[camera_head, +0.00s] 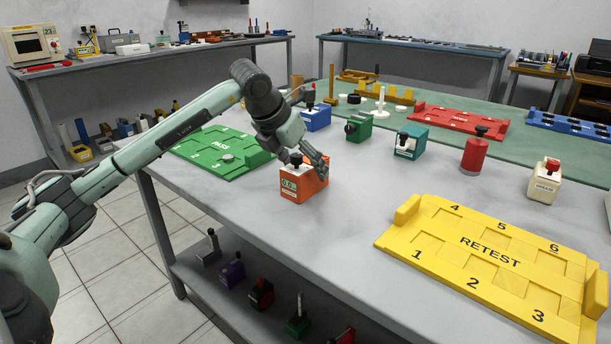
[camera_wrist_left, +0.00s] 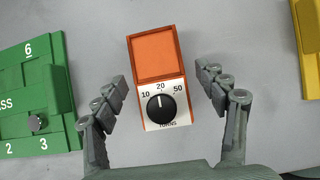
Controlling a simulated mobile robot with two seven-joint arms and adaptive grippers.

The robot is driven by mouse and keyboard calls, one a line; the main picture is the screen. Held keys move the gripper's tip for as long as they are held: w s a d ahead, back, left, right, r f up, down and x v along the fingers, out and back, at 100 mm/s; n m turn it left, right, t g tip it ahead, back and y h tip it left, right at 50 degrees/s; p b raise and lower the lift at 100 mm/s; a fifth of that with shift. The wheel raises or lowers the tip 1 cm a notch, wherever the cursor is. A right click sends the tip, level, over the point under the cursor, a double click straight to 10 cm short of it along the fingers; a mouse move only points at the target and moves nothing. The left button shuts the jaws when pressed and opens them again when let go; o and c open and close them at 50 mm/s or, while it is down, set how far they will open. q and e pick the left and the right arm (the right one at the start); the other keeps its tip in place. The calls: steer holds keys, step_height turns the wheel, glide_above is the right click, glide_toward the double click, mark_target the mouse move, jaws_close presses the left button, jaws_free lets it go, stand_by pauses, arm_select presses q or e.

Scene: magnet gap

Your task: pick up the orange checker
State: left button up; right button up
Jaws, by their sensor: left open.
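The orange checker (camera_head: 307,192) is an orange box standing on the grey bench top, near its left front edge. Its white dial face with a black knob shows in the wrist view, where the orange box (camera_wrist_left: 153,55) is upright in the picture. My left gripper (camera_head: 307,162) is over the checker and hides part of its top in the head view. In the wrist view my left gripper (camera_wrist_left: 161,80) is open, with one finger on each side of the checker and a visible gap on both sides. My right gripper is out of view.
A green PASS tray (camera_head: 205,158) lies left of the checker, and a yellow RETEST tray (camera_head: 480,240) lies to the right. Blue (camera_head: 315,121), green (camera_head: 359,128) and teal (camera_head: 412,146) boxes stand behind. A red cylinder (camera_head: 474,156) and white box (camera_head: 543,187) stand farther right.

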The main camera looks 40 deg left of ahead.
arm_select(q)
steer(key=shift+w+f, duration=0.3)
steer(key=shift+f, duration=0.2)
steer(key=c, duration=1.4)
steer(key=shift+r, duration=0.1)
